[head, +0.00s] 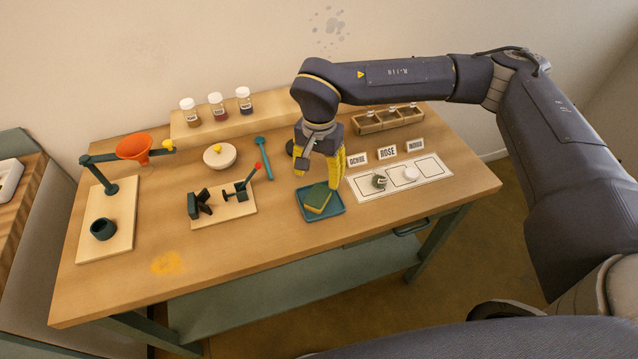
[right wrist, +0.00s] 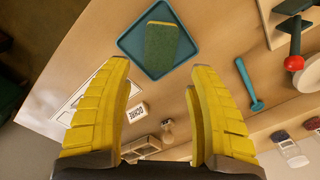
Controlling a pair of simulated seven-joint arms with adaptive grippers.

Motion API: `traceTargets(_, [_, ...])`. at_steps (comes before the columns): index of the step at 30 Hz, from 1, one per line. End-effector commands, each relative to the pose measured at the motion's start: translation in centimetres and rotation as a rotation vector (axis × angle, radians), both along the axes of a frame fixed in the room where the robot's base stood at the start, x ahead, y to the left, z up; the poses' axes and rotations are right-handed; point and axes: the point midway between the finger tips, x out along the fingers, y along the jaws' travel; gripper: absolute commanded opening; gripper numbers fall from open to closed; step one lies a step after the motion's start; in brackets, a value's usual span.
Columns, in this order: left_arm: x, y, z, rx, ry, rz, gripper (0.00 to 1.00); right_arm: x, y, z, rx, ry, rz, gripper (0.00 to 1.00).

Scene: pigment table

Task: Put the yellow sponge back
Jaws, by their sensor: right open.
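The yellow sponge (head: 318,197) has a green face and lies in a square teal tray (head: 337,207) near the front right of the table. In the right wrist view the sponge (right wrist: 162,46) shows mostly its green face, with a yellow end, inside the tray (right wrist: 132,42). My right gripper (head: 320,170), with yellow ridged fingers, hangs over the back part of the tray. In the right wrist view my right gripper (right wrist: 157,76) is open, with nothing between its fingers and the sponge beyond the tips. My left gripper is out of view.
A yellow smear (head: 167,262) marks the table's front left. Right of the tray lies a white card (head: 434,172) with label signs.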

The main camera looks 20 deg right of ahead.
Motion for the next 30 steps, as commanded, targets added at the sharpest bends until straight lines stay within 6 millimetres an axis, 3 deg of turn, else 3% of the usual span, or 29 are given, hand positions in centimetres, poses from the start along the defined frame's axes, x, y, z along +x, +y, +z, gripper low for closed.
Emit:
traceTargets(3, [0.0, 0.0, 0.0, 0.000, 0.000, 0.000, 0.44, 0.1, 0.0, 1.8, -0.001, -0.002, -0.001, 0.59])
traceTargets(10, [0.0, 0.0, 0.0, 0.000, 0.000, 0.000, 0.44, 0.0, 0.0, 3.7, -0.001, -0.001, -0.001, 0.59])
traceTargets(25, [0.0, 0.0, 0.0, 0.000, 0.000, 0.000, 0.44, 0.0, 0.1, 4.1, 0.008, 0.004, -0.004, 0.59])
traceTargets(30, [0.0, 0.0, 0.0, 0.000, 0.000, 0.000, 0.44, 0.2, 2.7, 4.1, 0.147, 0.055, -0.061, 0.59])
